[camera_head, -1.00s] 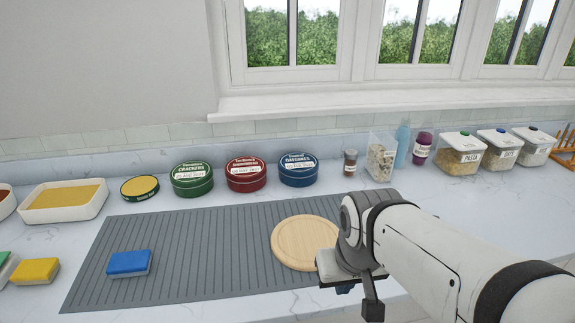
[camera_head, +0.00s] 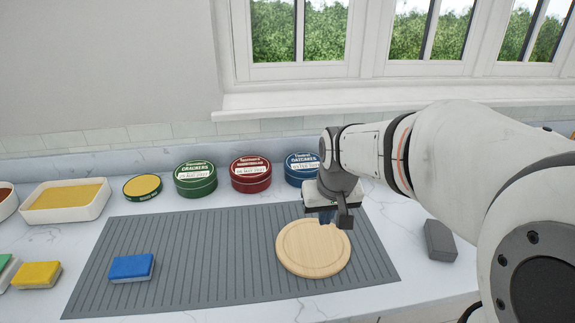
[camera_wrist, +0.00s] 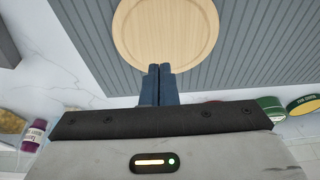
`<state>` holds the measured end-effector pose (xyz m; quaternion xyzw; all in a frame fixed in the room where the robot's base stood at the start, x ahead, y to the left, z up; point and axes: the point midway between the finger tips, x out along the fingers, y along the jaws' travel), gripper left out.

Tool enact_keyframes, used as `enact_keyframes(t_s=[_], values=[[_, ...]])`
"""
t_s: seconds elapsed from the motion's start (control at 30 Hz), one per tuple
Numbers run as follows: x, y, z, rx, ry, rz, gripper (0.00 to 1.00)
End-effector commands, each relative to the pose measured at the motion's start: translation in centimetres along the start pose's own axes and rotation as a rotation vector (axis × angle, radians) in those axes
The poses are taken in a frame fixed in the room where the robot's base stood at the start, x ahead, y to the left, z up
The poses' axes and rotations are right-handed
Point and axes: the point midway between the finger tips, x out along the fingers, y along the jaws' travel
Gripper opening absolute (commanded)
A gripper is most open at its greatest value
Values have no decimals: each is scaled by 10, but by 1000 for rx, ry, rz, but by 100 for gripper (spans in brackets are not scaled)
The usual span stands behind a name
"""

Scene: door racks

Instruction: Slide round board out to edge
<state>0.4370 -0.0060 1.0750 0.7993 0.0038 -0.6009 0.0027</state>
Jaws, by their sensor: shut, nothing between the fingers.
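The round wooden board (camera_head: 313,250) lies flat on the right part of the grey ribbed mat (camera_head: 200,270). It also shows at the top of the wrist view (camera_wrist: 166,32), just beyond my fingertips. My gripper (camera_head: 327,218) is over the board's far edge, on the side toward the tins. In the wrist view its two dark blue fingers (camera_wrist: 160,72) are together with nothing between them. I cannot tell whether the fingertips touch the board. The counter's front edge (camera_head: 400,308) runs along the near side, close to the mat.
A blue sponge (camera_head: 131,268) lies on the mat's left part. Green (camera_head: 195,180), red (camera_head: 251,174) and blue (camera_head: 299,171) tins stand behind the mat. A dark grey block (camera_head: 440,240) lies right of the mat. The mat between sponge and board is clear.

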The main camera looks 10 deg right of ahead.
Motion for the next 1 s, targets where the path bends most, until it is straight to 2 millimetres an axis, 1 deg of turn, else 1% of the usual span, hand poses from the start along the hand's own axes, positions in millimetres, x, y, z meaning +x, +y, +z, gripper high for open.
enact_keyframes(t_s=[0.03, 0.1, 0.2, 0.3, 0.33, 0.4, 0.5, 0.57, 0.67, 0.77, 1.0], values=[[7, 2, -25, 2, 2, 0, 0], [19, 5, -55, 3, 14, 0, 0], [36, 9, -91, 5, 30, 1, 0], [50, 12, -115, 5, 42, 1, 0], [54, 12, -120, 5, 45, 1, 0], [60, 14, -129, 5, 49, 2, 0], [67, 14, -136, 5, 54, 2, 0], [72, 15, -137, 5, 54, 2, 0], [84, 15, -138, 5, 52, 2, 0], [103, 15, -138, 5, 50, 2, 0], [155, 15, -141, 5, 50, 2, 0]])
